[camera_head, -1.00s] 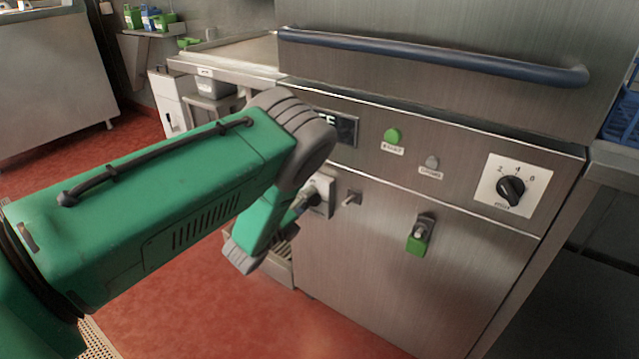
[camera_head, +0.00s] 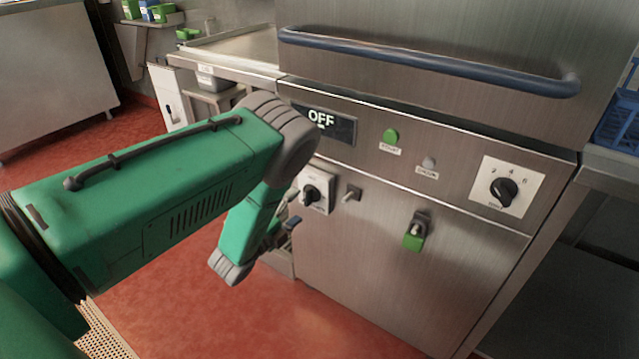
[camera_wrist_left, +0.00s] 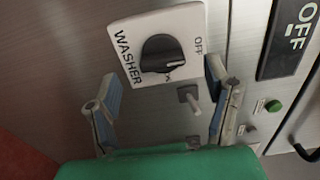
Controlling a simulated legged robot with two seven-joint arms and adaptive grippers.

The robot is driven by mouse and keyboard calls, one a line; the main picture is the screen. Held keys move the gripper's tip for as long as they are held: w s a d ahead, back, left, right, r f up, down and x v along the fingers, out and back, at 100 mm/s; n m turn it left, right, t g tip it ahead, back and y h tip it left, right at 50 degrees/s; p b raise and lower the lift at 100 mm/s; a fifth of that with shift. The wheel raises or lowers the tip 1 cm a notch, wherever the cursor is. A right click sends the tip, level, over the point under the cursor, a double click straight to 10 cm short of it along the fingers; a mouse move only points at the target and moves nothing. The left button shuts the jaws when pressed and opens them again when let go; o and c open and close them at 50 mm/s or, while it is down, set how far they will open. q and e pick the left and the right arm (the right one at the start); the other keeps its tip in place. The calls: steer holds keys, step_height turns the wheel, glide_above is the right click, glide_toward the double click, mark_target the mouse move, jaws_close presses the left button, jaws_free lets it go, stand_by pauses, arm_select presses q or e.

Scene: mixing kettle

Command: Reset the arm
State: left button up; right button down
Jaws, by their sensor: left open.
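My left arm comes in from the left in the head view, green with grey joints. My left gripper (camera_head: 284,229) is mostly hidden behind its forearm, with a fingertip showing in front of the machine's lower left. In the left wrist view the left gripper (camera_wrist_left: 163,98) is open, its two blue-grey fingers apart and nothing between them. Beyond them is a black rotary knob (camera_wrist_left: 163,54) on a white plate marked WASHER and OFF. The same knob (camera_head: 311,195) shows in the head view, apart from the gripper. My right gripper is not in view.
The steel machine has an OFF display (camera_head: 322,122), a green button (camera_head: 391,136), a grey button (camera_head: 429,163), a numbered dial (camera_head: 503,192) and a green-tipped lever (camera_head: 415,236). A blue bar handle (camera_head: 430,62) juts out above. Red floor (camera_head: 190,315) is open below the arm.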

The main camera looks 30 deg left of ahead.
arm_select(q)
steer(key=shift+s+a+p, duration=0.1)
steer(key=shift+s+p, duration=0.2)
steer(key=shift+s, duration=0.8)
steer(key=s+d+f+n+g+y+p, duration=0.1)
steer(key=s+d+f+n+g+p, duration=0.1)
steer(key=s+n+g, duration=0.5)
steer(key=s+d+f+n+g+y+p, duration=0.25)
steer(key=s+n, duration=0.25)
steer(key=s, duration=0.4)
steer(key=s+d+r+n+g+h+p, duration=0.1)
steer(key=s+d+n+g, duration=0.1)
steer(key=s, duration=0.6)
steer(key=s+d+r+n+g+h+p, duration=0.1)
steer(key=s+d+n+g, duration=0.2)
steer(key=s+g, duration=0.3)
steer(key=s+n, duration=0.1)
steer(key=s, duration=0.1)
steer(key=shift+s+d+r, duration=0.3)
steer(key=shift+s+r, duration=0.1)
steer(key=shift+w, duration=0.1)
